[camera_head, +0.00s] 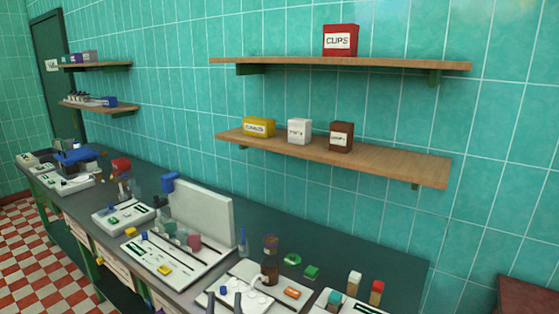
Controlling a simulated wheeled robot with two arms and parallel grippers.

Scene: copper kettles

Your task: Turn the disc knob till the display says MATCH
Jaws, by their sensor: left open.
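My left gripper (224,303) shows at the bottom edge as two dark fingertips standing apart, so it is open. A small blue piece shows just behind the gap between them; I cannot tell whether they touch it. Behind them is a white panel (208,298) on the bench, with a white rounded part (253,283) and an orange piece (291,292). I cannot pick out the disc knob for certain at this size. Small dark strips show on several white panels, but no display text can be read. My right gripper is not in view.
The dark bench (345,262) runs along a teal tiled wall. A brown bottle (269,262) stands close behind the gripper. A larger white unit (203,215) with an upright back stands to the left. Shelves (380,168) with boxes hang above. Bare bench lies along the wall.

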